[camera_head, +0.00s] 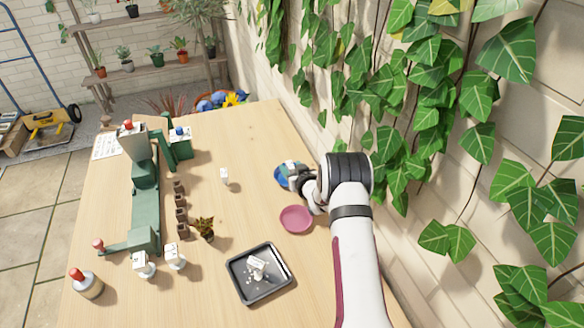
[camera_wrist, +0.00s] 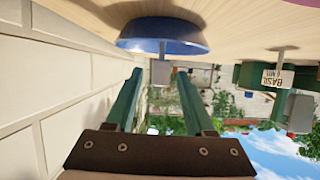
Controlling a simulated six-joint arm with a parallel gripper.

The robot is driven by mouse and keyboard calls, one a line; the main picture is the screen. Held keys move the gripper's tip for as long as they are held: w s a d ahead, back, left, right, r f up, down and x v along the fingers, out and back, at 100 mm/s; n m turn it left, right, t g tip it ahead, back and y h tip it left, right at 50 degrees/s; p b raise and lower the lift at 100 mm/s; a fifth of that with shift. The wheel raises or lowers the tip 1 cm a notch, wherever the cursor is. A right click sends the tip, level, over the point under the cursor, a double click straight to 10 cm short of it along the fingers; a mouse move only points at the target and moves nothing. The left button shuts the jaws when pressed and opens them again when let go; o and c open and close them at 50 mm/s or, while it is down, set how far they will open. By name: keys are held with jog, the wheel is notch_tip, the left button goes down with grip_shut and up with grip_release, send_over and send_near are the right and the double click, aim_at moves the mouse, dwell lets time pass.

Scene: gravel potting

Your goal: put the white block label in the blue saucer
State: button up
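The blue saucer (camera_head: 281,178) lies on the table near the wall, and in the wrist view (camera_wrist: 160,38) it hangs upside down at the top. A small block label on a thin stake (camera_wrist: 161,72) stands upright at the saucer, apparently in it; its face is shaded grey. In the head view a whitish spot (camera_head: 291,165) at the saucer may be this label, partly hidden by my gripper. My gripper (camera_wrist: 159,76) is open, with one green finger on each side of the block and visible gaps. Another white label (camera_head: 225,177) stands mid-table; lettering like "BASIL" shows in the wrist view (camera_wrist: 278,77).
A pink saucer (camera_head: 296,219) lies in front of the blue one. A dark tray (camera_head: 236,283) holds a white item and bits. A small plant (camera_head: 205,228), brown pots (camera_head: 181,216) and a green stand (camera_head: 146,190) are left. The ivy wall is close on the right.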

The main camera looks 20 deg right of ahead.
jog(key=shift+r, duration=0.1)
jog(key=shift+s+r, duration=0.2)
jog(key=shift+s, duration=0.15)
jog(key=s+a+r+m+g+h, duration=0.1)
jog(key=s+r+g, duration=0.1)
jog(key=s+r, duration=0.55)
jog(key=s+a+r+m+g+h, duration=0.1)
jog(key=s+a+r+g, duration=0.2)
jog(key=s, duration=0.7)
jog(key=s+a+r+m+g+y, duration=0.1)
jog(key=s+a+r+g, duration=0.1)
jog(key=s, duration=0.8)
jog(key=s+a+r+m+g+y, duration=0.1)
jog(key=s+a+r+g, duration=0.2)
jog(key=s+a, duration=0.3)
jog(key=s+a+r+m+g+y, duration=0.1)
jog(key=s+a, duration=0.4)
jog(key=s, duration=1)
jog(key=r+g, duration=0.1)
jog(key=g, duration=0.1)
jog(key=shift+s+r+m+g+y, duration=0.2)
jog(key=shift+s+m+g+y, duration=0.1)
jog(key=shift+y, duration=0.1)
